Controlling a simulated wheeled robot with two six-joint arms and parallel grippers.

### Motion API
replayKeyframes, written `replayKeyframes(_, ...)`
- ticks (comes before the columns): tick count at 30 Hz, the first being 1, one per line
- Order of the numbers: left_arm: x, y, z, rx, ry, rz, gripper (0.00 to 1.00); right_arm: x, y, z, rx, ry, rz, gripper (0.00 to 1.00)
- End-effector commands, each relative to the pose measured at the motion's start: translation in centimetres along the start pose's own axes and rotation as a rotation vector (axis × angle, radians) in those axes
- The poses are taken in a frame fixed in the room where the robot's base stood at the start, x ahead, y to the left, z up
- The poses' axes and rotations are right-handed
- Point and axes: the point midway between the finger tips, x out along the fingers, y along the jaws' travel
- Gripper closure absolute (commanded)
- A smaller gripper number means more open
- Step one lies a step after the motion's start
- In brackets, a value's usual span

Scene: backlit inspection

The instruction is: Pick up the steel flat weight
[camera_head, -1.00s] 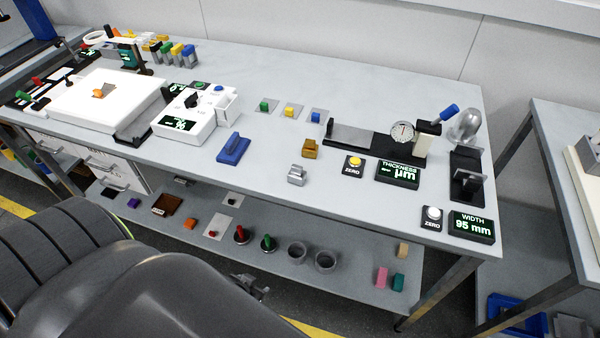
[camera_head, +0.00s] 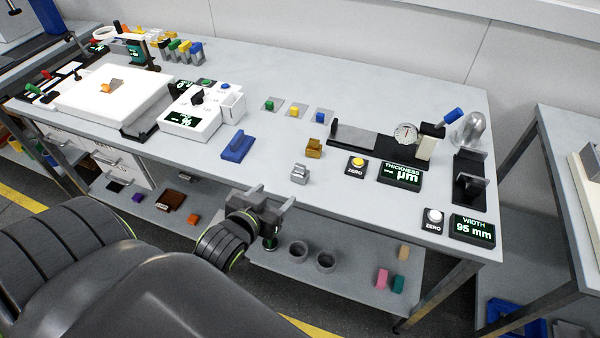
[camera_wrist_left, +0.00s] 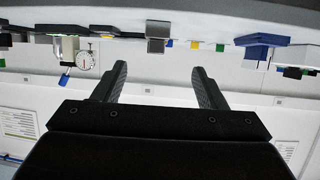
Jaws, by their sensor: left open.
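The steel flat weight (camera_head: 300,174), a small silver block with a raised grip, stands near the front edge of the bench. It also shows in the left wrist view (camera_wrist_left: 158,31), at the top middle on the upside-down bench. My left gripper (camera_head: 274,193) is open and empty, in front of the bench edge, to the lower left of the weight and apart from it. In the left wrist view its two fingers (camera_wrist_left: 160,75) are spread, with the weight seen beyond the gap between them. My right gripper is not in view.
A brass weight (camera_head: 314,149) stands just behind the steel one.

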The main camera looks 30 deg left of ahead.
Motion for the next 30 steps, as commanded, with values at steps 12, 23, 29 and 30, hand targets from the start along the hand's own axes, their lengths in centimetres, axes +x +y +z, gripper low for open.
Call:
replayKeyframes(12,7.6,0.1,-0.2,0.001,0.001,0.0,0.35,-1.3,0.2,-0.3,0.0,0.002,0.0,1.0)
replayKeyframes(23,10.1,0.1,-0.1,0.0,0.001,0.0,0.35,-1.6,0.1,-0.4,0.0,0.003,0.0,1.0)
replayKeyframes(29,12.4,0.5,-0.2,0.0,0.0,0.0,0.35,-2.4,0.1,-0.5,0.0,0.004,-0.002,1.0)
replayKeyframes(30,12.8,0.6,-0.1,0.0,-0.001,0.0,0.35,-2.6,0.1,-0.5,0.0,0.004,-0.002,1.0)
